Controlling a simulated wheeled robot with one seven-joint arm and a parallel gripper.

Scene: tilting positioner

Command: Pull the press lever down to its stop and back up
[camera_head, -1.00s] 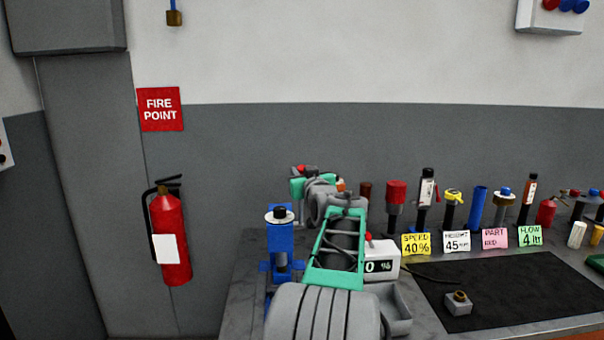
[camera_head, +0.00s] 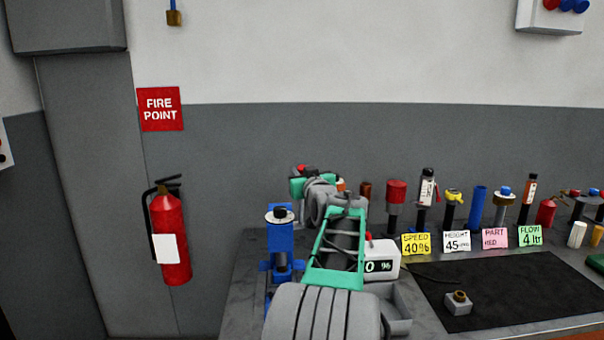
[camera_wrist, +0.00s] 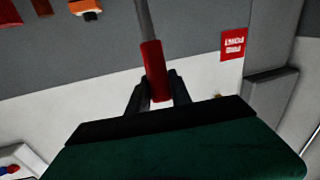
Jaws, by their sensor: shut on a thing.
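The press lever shows in the wrist view as a red grip (camera_wrist: 153,72) on a thin grey rod (camera_wrist: 143,20). My gripper (camera_wrist: 157,84) has its two black fingers on either side of the red grip and is shut on it. The rod runs up out of the picture, so its pivot is not seen there. In the head view my arm covers the gripper and most of the lever. A small red part (camera_head: 301,168) shows at the far end of my arm; I cannot tell whether it is the grip.
A blue upright fixture (camera_head: 280,240) stands just left of my arm on the grey bench. A white display box (camera_head: 381,262) reading 0 % is close on the right. Several tools and note cards line the back. A dark mat (camera_head: 520,285) lies right, with a small grey block (camera_head: 458,303).

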